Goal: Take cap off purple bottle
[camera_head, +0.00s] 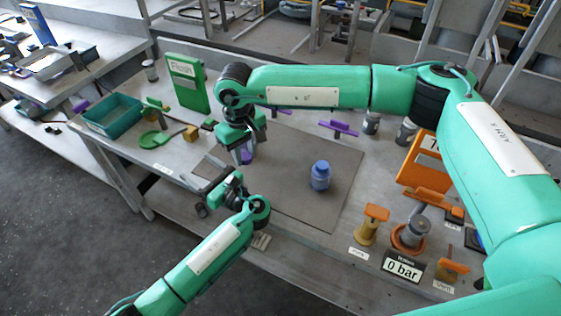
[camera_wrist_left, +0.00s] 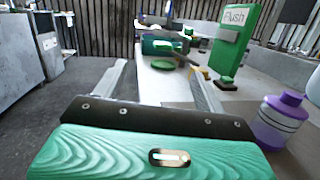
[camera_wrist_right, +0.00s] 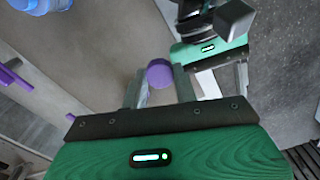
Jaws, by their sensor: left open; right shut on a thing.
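In the right wrist view, the right gripper (camera_wrist_right: 160,88) is shut around a purple cylinder end (camera_wrist_right: 159,72). My left gripper (camera_head: 207,194) is open and empty, near the table's front edge, below and left of the bottle. Its fingers also show in the left wrist view (camera_wrist_left: 158,78).
A blue bottle (camera_head: 320,177) stands on the grey mat (camera_head: 290,200). A green Flush panel (camera_head: 186,84), teal tray (camera_head: 112,113) and green round dish (camera_head: 154,139) are at the left. Orange and yellow fittings (camera_head: 371,225) and a gauge sign (camera_head: 403,268) crowd the right.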

